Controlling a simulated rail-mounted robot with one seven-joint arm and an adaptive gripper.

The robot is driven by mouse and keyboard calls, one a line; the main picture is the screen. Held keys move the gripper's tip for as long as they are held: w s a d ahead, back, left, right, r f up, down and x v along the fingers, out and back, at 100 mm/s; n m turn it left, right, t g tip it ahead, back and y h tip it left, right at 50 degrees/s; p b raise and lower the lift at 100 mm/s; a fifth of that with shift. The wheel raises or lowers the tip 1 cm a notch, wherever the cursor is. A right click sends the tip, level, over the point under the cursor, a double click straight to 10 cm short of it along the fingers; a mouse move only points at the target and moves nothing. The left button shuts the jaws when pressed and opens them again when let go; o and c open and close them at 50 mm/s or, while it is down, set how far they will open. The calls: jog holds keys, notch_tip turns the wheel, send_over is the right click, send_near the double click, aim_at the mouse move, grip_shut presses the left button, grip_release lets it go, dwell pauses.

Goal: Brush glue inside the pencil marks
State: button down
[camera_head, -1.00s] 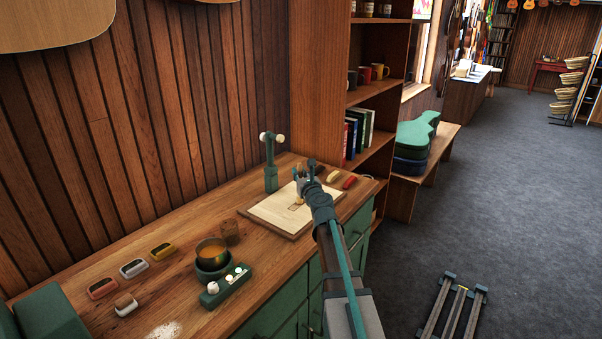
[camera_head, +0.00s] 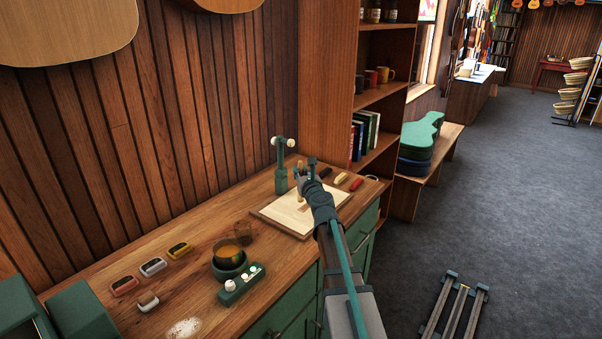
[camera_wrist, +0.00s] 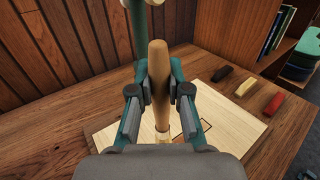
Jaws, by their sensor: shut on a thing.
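My gripper (camera_head: 304,178) is shut on a brush (camera_wrist: 158,65) with a pale wooden handle. The brush is held upright, with its handle between the fingers in the wrist view (camera_wrist: 159,88). Its lower end is over the pale wooden board (camera_head: 272,212), at the left side of the pencil marks (camera_wrist: 206,127). The marks form a small dark-lined outline, partly hidden by the brush and fingers. I cannot tell whether the bristles touch the board, or whether glue lies there. A dark green pot (camera_head: 230,272) with amber contents stands on the bench, left of the board.
A green stand (camera_head: 281,180) with pale knobs rises behind the board. Black, cream (camera_wrist: 246,87) and red (camera_wrist: 272,104) blocks lie at its right. A green control box (camera_head: 241,285) and several small coloured blocks are near the pot. A bookshelf (camera_head: 380,96) stands beyond the bench.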

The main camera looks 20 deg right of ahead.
aim_at(301, 162)
jog(key=shift+r+p, duration=1.55)
jog(key=shift+r, duration=0.3)
